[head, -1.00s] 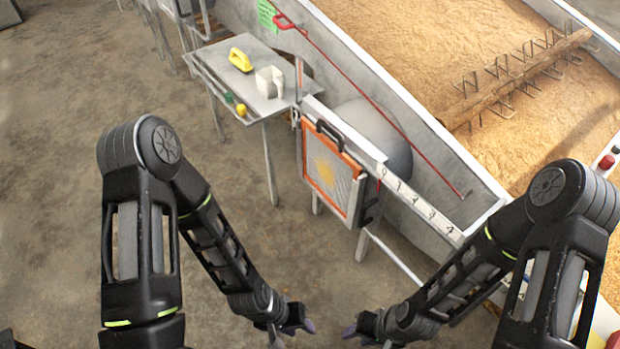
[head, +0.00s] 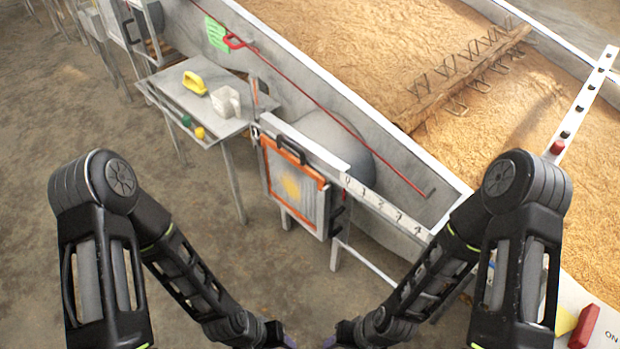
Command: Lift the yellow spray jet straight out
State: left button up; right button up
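A small yellow piece (head: 199,132), which looks like the spray jet, sits at the front edge of a small grey side table (head: 168,85), beside a similar green piece (head: 186,120). How it is seated is too small to tell. My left gripper (head: 280,337) is low at the bottom of the view, well away from it. My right gripper (head: 347,334) is also low, facing the left one. The bottom edge cuts off part of both grippers, and their fingers are too unclear to judge. Neither touches the yellow piece.
The side table holds a yellow-handled tool (head: 195,82) and a white jug (head: 226,101). A long red rod (head: 330,117) leans along the wall. Floor before the table is clear.

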aim_at(200, 133)
jog(key=j+z, duration=0.1)
jog(key=z, duration=0.5)
jog(key=j+z, duration=0.45)
jog(key=j, duration=0.5)
jog(key=j+z, duration=0.45)
jog(key=j, duration=0.5)
jog(key=k+j, duration=0.1)
jog(key=j, duration=0.95)
jog(key=k+j, duration=0.15)
jog(key=j, duration=0.35)
